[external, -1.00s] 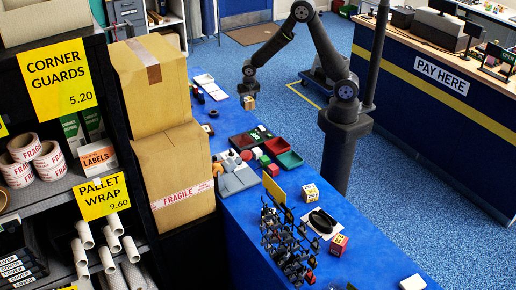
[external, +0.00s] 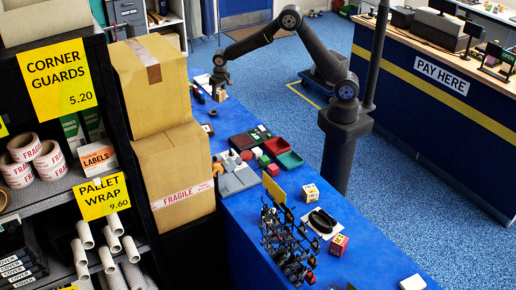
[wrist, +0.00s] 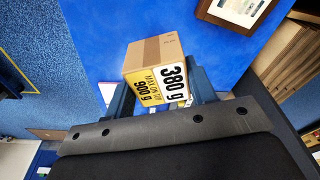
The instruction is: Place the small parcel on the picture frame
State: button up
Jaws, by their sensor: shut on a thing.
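The small parcel (wrist: 150,60) is a brown cardboard box with a yellow and white label reading 380 g. My gripper (wrist: 160,92) is shut on it, with a dark finger on each side. In the external view my gripper (external: 220,80) holds the parcel (external: 219,95) over the far end of the blue table. The picture frame (wrist: 238,8) has a brown border around a pale print. It lies on the blue surface at the top right of the wrist view, apart from the parcel and cut by the picture edge.
Large cartons (external: 165,85) stand along the table's left side. Blue table around the frame is clear in the wrist view.

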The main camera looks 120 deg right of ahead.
jog(key=shift+w, duration=0.5)
jog(key=w+a+f, duration=0.1)
jog(key=w+f, duration=0.1)
jog(key=w, duration=0.1)
jog(key=w+a+f, duration=0.2)
jog(key=w, duration=0.2)
jog(key=w+a+f, duration=0.1)
jog(key=w+f, duration=0.1)
jog(key=w, duration=0.1)
jog(key=shift+w+a+f, duration=0.2)
jog(key=shift+a+f, duration=0.1)
jog(key=shift+f, duration=0.05)
jog(key=shift+w+f, duration=0.1)
jog(key=shift+f, duration=1.95)
jog(key=shift+f, duration=0.15)
jog(key=o, duration=1.2)
jog(key=shift+o, duration=0.2)
notch_tip(320, 180, up, 12)
jog(key=a, duration=0.1)
jog(key=shift+s+a, duration=0.4)
